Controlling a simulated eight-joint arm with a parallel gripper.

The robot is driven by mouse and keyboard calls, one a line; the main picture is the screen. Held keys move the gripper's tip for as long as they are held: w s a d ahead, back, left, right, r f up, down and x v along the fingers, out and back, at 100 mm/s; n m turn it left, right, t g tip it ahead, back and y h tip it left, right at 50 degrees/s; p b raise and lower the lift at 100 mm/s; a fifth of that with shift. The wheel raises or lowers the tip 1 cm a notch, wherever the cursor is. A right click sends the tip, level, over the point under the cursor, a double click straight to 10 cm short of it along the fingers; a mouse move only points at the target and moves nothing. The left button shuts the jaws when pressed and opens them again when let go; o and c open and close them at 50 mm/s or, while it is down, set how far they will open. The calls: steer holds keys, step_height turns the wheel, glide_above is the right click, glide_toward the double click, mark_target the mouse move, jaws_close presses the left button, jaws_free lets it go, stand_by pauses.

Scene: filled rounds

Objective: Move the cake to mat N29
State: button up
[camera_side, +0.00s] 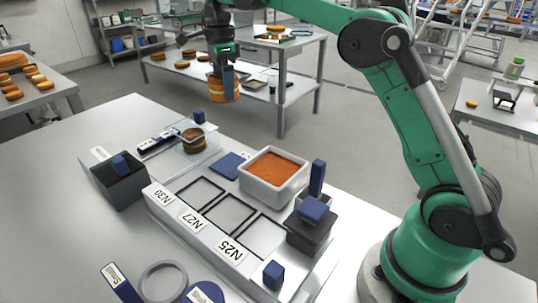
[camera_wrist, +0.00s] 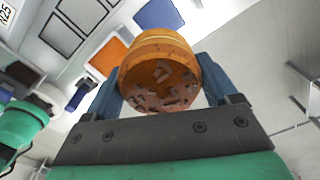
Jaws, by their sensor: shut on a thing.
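A round cake (camera_side: 223,92), orange-brown with dark flakes on one face, is held in the air by my gripper (camera_side: 222,80). In the wrist view, the blue fingers of my gripper (camera_wrist: 160,85) close on both sides of the cake (camera_wrist: 158,62). The cake is above the table's far edge, apart from everything below. A flat blue square mat (camera_side: 227,165) lies bare on the table; a label beside it is mostly hidden, so I cannot read its number. A blue patch, seemingly this mat (camera_wrist: 160,14), shows beyond the cake in the wrist view.
A white rack (camera_side: 208,228) has empty squares labelled N30, N27 and N25. A white tub with orange filling (camera_side: 273,176) stands right of the blue mat. A second brown round (camera_side: 193,141) sits on a clear tray left of it. Dark bins (camera_side: 120,184) and (camera_side: 308,232) flank the rack.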

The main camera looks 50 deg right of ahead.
mark_target(232, 164)
step_height(232, 164, down, 17)
steer(key=shift+f, duration=0.2)
steer(key=shift+f, duration=0.15)
steer(key=o, duration=0.7)
steer(key=shift+c, duration=0.2)
steer(key=s+a+r+n+t, duration=0.1)
steer(key=s+r+n, duration=0.15)
steer(key=r, duration=0.55)
steer(key=s+a+r+n+t, duration=0.1)
steer(key=s+r+n, duration=0.15)
steer(key=r, duration=0.55)
steer(key=s+a+f+n+t, duration=0.2)
steer(key=s+n, duration=0.4)
steer(key=n, duration=0.3)
steer(key=s+a+f+n+t, duration=0.1)
steer(key=s+a+n+t, duration=0.1)
steer(key=s+n, duration=0.4)
steer(key=n+t, duration=0.1)
steer(key=n, duration=0.2)
steer(key=shift+s+f, duration=0.25)
steer(key=shift+f, duration=0.1)
